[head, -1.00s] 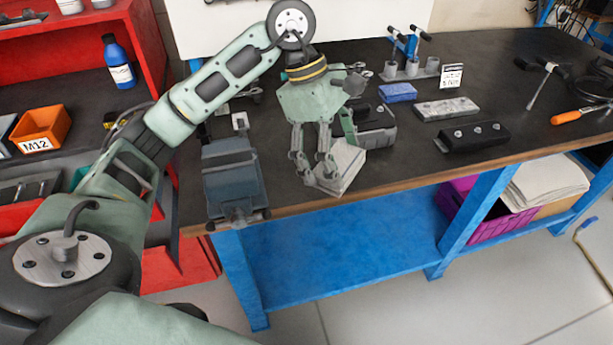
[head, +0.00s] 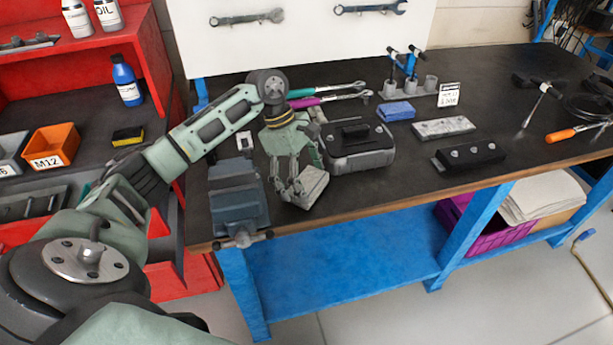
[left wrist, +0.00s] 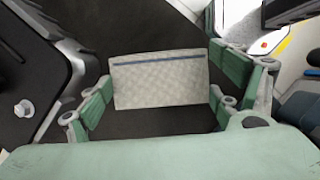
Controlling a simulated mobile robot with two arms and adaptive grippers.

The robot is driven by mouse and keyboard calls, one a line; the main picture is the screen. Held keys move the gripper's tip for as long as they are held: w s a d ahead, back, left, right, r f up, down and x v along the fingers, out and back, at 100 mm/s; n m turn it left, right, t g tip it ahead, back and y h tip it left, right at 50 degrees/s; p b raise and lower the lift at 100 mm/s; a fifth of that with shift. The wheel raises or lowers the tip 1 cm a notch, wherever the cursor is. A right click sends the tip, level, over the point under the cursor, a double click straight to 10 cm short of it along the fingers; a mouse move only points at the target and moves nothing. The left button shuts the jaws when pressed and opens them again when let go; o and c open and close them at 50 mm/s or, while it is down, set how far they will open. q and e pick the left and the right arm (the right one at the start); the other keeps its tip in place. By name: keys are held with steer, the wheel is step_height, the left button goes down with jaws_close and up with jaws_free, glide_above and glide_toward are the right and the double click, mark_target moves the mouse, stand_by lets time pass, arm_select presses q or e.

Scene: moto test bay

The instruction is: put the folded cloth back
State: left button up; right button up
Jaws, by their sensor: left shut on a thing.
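The folded cloth (head: 310,188) is a pale grey block of layers. In the left wrist view the cloth (left wrist: 160,82) shows a woven texture and a blue stripe along its far edge. My left gripper (head: 299,183) is shut on it, with a finger at each side in the left wrist view (left wrist: 160,92). The cloth is over the front part of the dark workbench (head: 390,172), between the vise and the case. Any gap beneath it is hard to judge. My right gripper is out of view.
The blue-grey vise (head: 238,190) is close left of the gripper, and the dark case (head: 358,152) is close right. A blue sponge-like block (head: 396,111), a grey block (head: 443,128) and a black block (head: 469,155) lie farther right. White folded sheets (head: 541,196) and a purple crate (head: 480,220) are below the bench.

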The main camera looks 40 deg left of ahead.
arm_select(q)
steer(key=shift+f, duration=0.3)
steer(key=shift+f, duration=0.2)
steer(key=o, duration=1)
steer(key=shift+r, duration=0.15)
